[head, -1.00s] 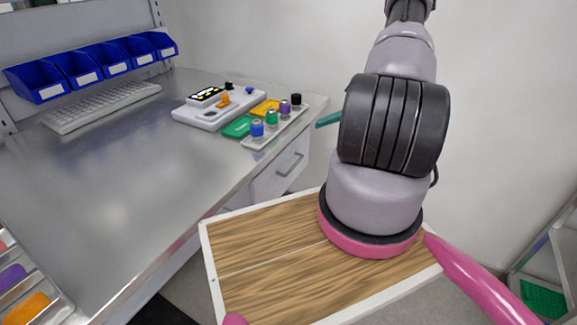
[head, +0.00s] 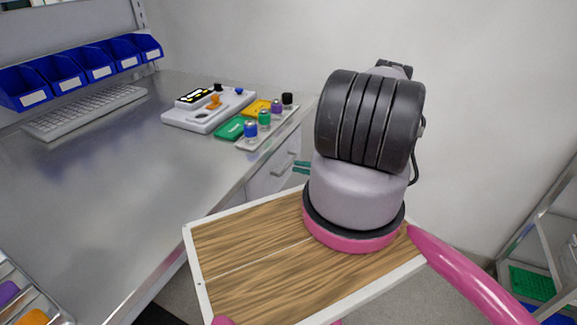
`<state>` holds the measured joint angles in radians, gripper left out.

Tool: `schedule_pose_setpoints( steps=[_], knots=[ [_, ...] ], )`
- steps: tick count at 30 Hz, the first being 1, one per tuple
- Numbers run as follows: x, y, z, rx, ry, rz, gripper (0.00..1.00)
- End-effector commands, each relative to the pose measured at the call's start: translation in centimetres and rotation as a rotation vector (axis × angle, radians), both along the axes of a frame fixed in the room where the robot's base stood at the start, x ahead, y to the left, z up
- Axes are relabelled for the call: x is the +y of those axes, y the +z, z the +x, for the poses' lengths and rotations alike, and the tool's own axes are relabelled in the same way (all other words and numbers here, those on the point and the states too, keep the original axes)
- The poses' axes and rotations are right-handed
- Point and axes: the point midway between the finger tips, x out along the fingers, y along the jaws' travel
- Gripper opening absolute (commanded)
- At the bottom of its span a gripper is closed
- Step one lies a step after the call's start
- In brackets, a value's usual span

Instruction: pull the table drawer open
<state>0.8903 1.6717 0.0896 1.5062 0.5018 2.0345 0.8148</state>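The table drawer (head: 262,183) is a light grey front under the right end of the metal table (head: 150,200). It looks closed. Its bar handle (head: 283,166) faces right. My gripper (head: 301,167) shows only as two teal fingertips at the left of my arm, with a small gap between them. They point left at about the handle's height, close to its right end. I cannot tell whether they touch it. The rest of the gripper is hidden behind my arm.
On the table stand a grey device (head: 195,122), a tray with several coloured-capped pieces (head: 272,128) and a keyboard (head: 85,112). Blue bins (head: 62,78) line the back. A shelf rack (head: 545,240) stands at the right. A white wall is behind my arm.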

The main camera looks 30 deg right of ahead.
Motion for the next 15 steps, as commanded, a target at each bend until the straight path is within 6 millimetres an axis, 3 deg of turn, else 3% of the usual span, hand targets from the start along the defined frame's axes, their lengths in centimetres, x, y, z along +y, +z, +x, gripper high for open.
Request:
schedule_pose_setpoints(
  steps=[6, 15],
  knots=[
    [2.9, 0.6, 1.6, 0.000, 0.002, 0.000, 0.27],
    [3.9, 0.9, 2.2, 0.000, 0.000, -0.001, 0.27]
  ],
)
